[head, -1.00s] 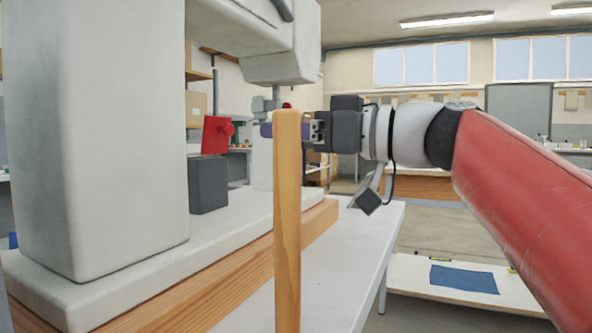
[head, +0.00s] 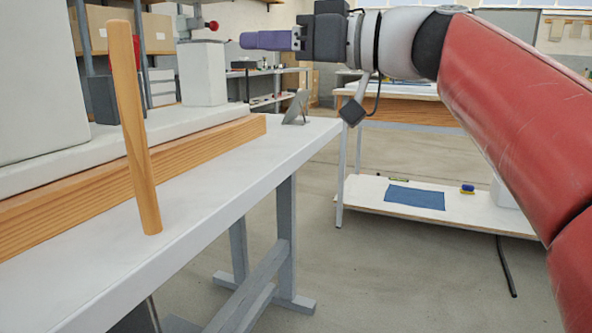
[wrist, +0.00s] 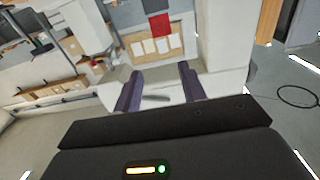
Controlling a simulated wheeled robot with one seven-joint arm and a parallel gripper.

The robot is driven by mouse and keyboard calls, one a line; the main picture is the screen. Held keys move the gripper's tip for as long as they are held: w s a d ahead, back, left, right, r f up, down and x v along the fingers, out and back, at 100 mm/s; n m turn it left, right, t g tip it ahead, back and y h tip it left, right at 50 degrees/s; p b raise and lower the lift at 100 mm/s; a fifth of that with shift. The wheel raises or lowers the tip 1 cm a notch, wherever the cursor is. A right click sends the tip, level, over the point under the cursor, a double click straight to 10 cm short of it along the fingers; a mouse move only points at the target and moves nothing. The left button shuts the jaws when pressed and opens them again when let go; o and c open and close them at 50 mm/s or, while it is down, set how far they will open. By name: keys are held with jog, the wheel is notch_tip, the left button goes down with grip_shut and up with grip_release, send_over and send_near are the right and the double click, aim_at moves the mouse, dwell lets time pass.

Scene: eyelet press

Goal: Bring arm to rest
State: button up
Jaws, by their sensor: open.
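My gripper (head: 243,41) is at the top middle of the head view, at the end of my red arm, pointing left above the white bench. In the wrist view its two purple fingers (wrist: 158,86) stand apart with nothing between them. The grey-white press (head: 35,75) stands on the bench at the left, only partly in view. A wooden handle (head: 134,130) rises in front of it, apart from my gripper. A red knob part (head: 213,25) shows on a grey fitting left of my fingertips.
The white bench (head: 220,190) runs from front left to back right. A small tilted grey plate (head: 296,106) stands at its far end. A low white shelf (head: 350,205) with a blue mat (head: 416,197) lies at the right. Open floor (head: 400,275) lies between.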

jog(key=s+d+f+m+h, duration=0.2)
jog(key=d+f+m+h, duration=0.15)
jog(key=f, duration=0.75)
jog(key=s+d+f+m+h, duration=0.25)
jog(key=f+m+h, duration=0.25)
jog(key=f, duration=0.7)
jog(key=s+d+f+m+g+h, duration=0.15)
jog(key=s+d+f+h, duration=0.35)
jog(key=f, duration=0.5)
jog(key=s+d+f+m+h, duration=0.3)
jog(key=s+d+f, duration=0.3)
jog(key=f, duration=0.5)
notch_tip(320, 180, up, 13)
jog(key=p, duration=1.3)
jog(key=shift+d+p, duration=0.3)
jog(key=shift+d, duration=0.15)
jog(key=shift+a, duration=0.1)
